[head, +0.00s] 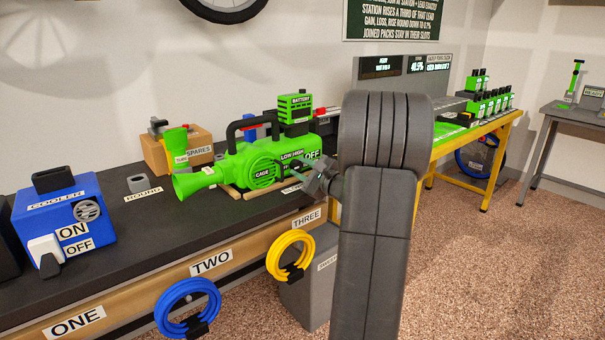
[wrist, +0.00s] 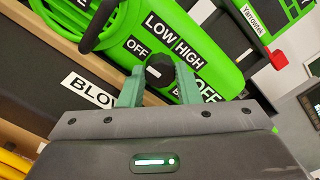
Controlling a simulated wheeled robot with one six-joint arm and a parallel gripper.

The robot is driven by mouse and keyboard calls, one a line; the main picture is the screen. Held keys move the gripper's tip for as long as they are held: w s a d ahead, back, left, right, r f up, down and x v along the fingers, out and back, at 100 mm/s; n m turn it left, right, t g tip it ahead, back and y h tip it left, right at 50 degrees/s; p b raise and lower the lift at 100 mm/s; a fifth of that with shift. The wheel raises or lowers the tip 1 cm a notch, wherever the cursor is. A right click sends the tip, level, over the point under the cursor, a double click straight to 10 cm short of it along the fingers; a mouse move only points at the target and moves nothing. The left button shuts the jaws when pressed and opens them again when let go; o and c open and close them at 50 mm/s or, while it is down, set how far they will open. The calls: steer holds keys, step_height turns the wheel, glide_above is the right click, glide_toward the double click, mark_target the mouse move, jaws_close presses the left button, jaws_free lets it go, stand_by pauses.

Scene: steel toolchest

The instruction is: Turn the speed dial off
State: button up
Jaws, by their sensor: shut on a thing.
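The speed dial is a dark knob with a small white mark (wrist: 159,70) on the side of the green blower (head: 240,168). In the wrist view the labels OFF, LOW and HIGH are printed around it. My gripper (wrist: 158,84) is shut on the dial, with one green finger on each side. The white mark sits on the dial's lower left face; I cannot tell exactly which label it points to.
The blower stands on a dark bench top (head: 130,228). Blue (head: 165,308) and yellow (head: 277,256) hose coils hang at the bench front. A green battery (head: 295,106) sits on the blower.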

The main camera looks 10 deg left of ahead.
stand_by(0.3)
steer(key=o, duration=1)
steer(key=p+v, duration=0.1)
steer(key=v, duration=1.3)
steer(key=shift+w+a, duration=0.1)
